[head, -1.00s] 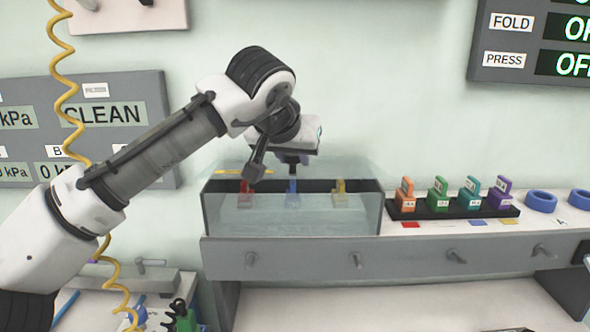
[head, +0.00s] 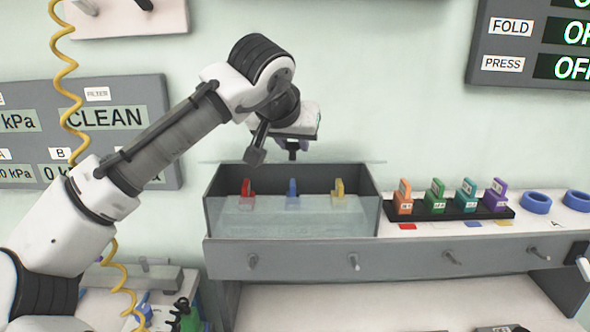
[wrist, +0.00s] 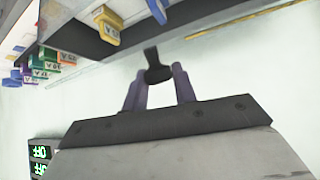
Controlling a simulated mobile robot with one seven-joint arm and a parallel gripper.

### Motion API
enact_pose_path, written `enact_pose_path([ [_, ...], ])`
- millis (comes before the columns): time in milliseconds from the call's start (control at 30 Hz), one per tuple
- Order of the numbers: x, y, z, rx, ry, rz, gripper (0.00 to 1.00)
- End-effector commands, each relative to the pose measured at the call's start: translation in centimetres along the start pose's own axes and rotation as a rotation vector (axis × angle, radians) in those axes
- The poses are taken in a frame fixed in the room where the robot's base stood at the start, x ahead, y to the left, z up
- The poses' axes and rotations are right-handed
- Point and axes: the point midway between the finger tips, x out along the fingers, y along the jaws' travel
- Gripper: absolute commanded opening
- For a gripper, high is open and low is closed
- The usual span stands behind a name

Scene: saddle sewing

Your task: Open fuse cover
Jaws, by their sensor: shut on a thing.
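The fuse box (head: 212,195) is a grey case with a clear front. A red fuse (head: 247,188), a blue fuse (head: 292,188) and a yellow fuse (head: 338,188) stand inside. The clear fuse cover (head: 350,162) shows only as a faint, thin edge above the box, so its exact tilt is hard to tell. My gripper (head: 292,154) is above the back of the box. In the wrist view my gripper (wrist: 158,82) is shut on a dark tab (wrist: 153,60), which looks like the cover's handle.
A black rack (head: 450,212) right of the box holds several coloured fuses. Blue rings (head: 537,203) lie farther right on the shelf. A grey rail with pegs (head: 400,258) runs along the front. A coiled yellow hose (head: 70,85) hangs at left. Wall panels flank clear wall.

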Motion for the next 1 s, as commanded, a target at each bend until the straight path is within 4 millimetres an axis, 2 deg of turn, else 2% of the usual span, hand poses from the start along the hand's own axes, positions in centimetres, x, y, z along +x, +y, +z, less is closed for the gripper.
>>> enact_pose_path([
  [67,-0.2,-0.1,-0.5,-0.001,0.003,0.0,0.15],
  [433,-0.2,-0.1,-0.6,-0.001,0.002,-0.002,0.14],
  [800,-0.5,-0.5,-2.5,-0.002,0.002,-0.001,0.15],
  [1000,-0.4,-0.6,-2.7,-0.002,0.002,-0.002,0.15],
])
